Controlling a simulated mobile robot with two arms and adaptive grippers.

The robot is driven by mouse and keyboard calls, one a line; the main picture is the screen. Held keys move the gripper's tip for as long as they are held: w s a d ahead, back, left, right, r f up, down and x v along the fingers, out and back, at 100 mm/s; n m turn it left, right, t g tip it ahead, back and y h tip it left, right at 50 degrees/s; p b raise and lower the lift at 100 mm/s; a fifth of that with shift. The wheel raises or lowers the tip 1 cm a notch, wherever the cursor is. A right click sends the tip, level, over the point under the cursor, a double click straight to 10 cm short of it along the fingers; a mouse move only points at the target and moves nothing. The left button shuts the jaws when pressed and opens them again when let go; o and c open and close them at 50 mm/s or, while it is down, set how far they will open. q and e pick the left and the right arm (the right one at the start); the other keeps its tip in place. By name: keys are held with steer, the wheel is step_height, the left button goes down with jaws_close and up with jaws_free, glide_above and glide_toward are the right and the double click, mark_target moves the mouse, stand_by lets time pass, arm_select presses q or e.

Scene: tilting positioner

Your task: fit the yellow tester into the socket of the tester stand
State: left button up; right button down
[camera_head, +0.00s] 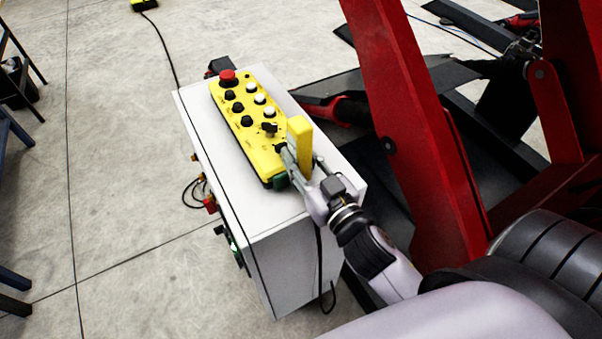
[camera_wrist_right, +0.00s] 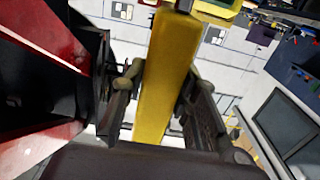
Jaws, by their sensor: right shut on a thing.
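The yellow tester (camera_head: 299,142) is a narrow yellow block standing up out of my right gripper (camera_head: 300,172). The gripper is shut on it, just above the near end of the white cabinet's top. In the right wrist view the yellow tester (camera_wrist_right: 168,62) runs up the middle between the two fingers of my right gripper (camera_wrist_right: 160,98), with its far end at the top edge. I cannot make out the tester stand or its socket in either view. My left gripper is not in view.
A yellow control box (camera_head: 246,124) with a red button and several black and white knobs lies on the white cabinet (camera_head: 200,120), close beside the gripper. A red machine arm (camera_head: 408,120) rises to the right. The concrete floor (camera_head: 120,150) on the left is largely clear.

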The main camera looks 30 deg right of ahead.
step_height(320, 180, down, 4)
steer(key=shift+f, duration=0.1)
arm_select(q)
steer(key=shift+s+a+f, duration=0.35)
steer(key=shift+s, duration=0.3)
steer(key=shift+b, duration=0.3)
arm_select(e)
steer(key=shift+f, duration=0.15)
steer(key=c, duration=1.2)
jaws_free()
steer(key=shift+c, duration=0.2)
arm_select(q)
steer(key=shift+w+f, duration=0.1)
